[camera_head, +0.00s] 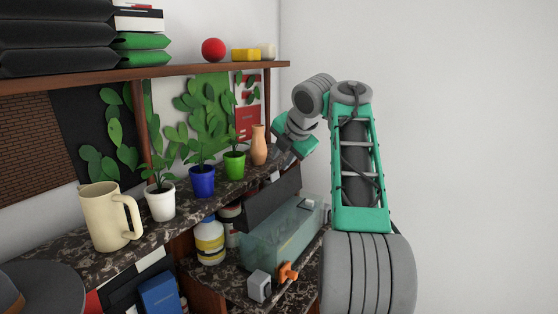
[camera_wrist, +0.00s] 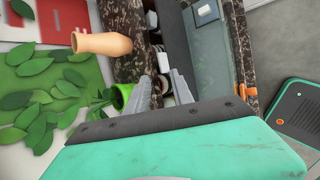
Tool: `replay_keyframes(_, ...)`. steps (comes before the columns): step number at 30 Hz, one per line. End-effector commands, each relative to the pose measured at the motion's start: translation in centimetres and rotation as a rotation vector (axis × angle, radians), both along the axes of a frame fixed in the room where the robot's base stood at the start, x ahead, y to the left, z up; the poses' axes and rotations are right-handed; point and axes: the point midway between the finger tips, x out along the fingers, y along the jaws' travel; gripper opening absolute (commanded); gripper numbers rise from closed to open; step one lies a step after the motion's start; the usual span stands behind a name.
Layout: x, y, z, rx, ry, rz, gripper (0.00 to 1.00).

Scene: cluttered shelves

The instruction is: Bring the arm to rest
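My arm (camera_head: 357,160) is bent, with its elbow up and the forearm folded toward the shelves on the left. My gripper (camera_head: 279,152) is by the right end of the middle shelf, close to the orange vase (camera_head: 259,145). In the wrist view my gripper (camera_wrist: 160,77) shows two grey fingers apart with nothing between them. The vase (camera_wrist: 103,43) lies ahead of the fingers and to the left there, and the green pot (camera_wrist: 121,95) is just left of the left finger. Whether a finger touches the pot or shelf is unclear.
The marbled middle shelf (camera_head: 75,241) holds a cream mug (camera_head: 104,217) and potted plants, including a blue pot (camera_head: 202,181). Below stand a glass tank (camera_head: 283,235) and a bottle (camera_head: 209,241). An upper shelf (camera_head: 180,69) overhangs. The right side is bare wall.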

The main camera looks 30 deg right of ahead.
Motion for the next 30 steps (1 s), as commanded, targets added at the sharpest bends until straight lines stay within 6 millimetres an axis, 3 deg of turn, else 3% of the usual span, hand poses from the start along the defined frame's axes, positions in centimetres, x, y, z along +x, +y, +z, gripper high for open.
replay_keyframes(8,0.1,0.1,-0.1,0.001,0.0,0.001,0.28)
replay_keyframes(11,0.0,1.3,-0.1,0.042,0.0,-0.03,0.28)
replay_keyframes(14,-0.6,5.1,-0.7,0.188,0.007,-0.147,0.28)
replay_keyframes(17,-2.6,10.8,-2.7,0.416,0.036,-0.358,0.28)
replay_keyframes(20,-6.1,16.0,-6.2,0.637,0.082,-0.619,0.28)
replay_keyframes(24,-13.0,21.5,-13.1,0.874,0.147,-1.009,0.28)
replay_keyframes(27,-18.6,23.5,-18.9,0.986,0.166,-1.29,0.28)
replay_keyframes(30,-23.0,24.0,-23.5,1.049,0.157,-1.503,0.28)
